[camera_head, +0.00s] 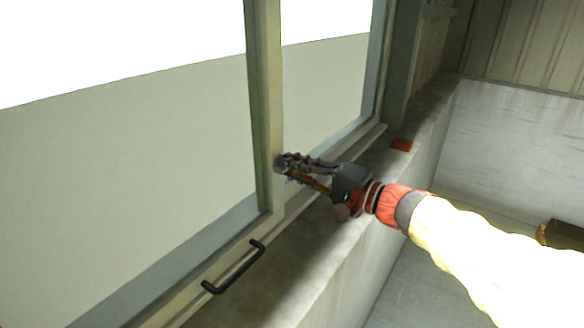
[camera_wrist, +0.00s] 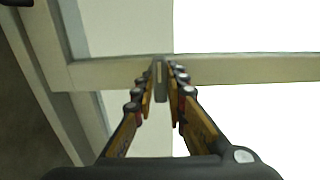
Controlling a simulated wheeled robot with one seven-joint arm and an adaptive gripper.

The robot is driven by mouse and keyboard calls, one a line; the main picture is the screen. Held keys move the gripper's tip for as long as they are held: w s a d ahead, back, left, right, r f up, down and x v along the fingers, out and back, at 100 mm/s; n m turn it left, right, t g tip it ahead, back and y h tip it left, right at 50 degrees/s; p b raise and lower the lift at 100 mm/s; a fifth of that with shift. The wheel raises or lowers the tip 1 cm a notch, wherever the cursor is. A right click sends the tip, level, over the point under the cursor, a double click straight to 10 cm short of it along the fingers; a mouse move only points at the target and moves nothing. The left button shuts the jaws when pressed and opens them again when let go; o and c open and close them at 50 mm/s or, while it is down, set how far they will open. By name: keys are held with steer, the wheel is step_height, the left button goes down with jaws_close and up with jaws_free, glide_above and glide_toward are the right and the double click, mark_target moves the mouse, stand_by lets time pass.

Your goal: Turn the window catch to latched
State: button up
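The window catch (camera_head: 279,164) is a small grey piece on the upright bar of the window frame (camera_head: 265,110). In the wrist view the catch (camera_wrist: 160,82) is a narrow grey lever standing out from the pale frame bar (camera_wrist: 240,68). My gripper (camera_head: 285,164) reaches it from the right in the head view. Its orange-and-black fingers close in on both sides of the lever in the wrist view (camera_wrist: 161,80), and the gripper looks shut on it. The fingertips partly hide the catch in the head view, and its latch position cannot be told.
A black bar handle (camera_head: 234,268) is fixed low on the frame at the lower left. A small red-orange block (camera_head: 401,145) lies on the concrete sill (camera_head: 300,255). A brown object (camera_head: 563,236) shows at the far right. The sill left of my arm is clear.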

jaws_close()
steer(key=shift+f+m, duration=0.1)
steer(key=shift+m, duration=0.3)
steer(key=shift+m+p, duration=2.7)
steer(key=shift+m, duration=5.9)
steer(key=o, duration=0.6)
jaws_free()
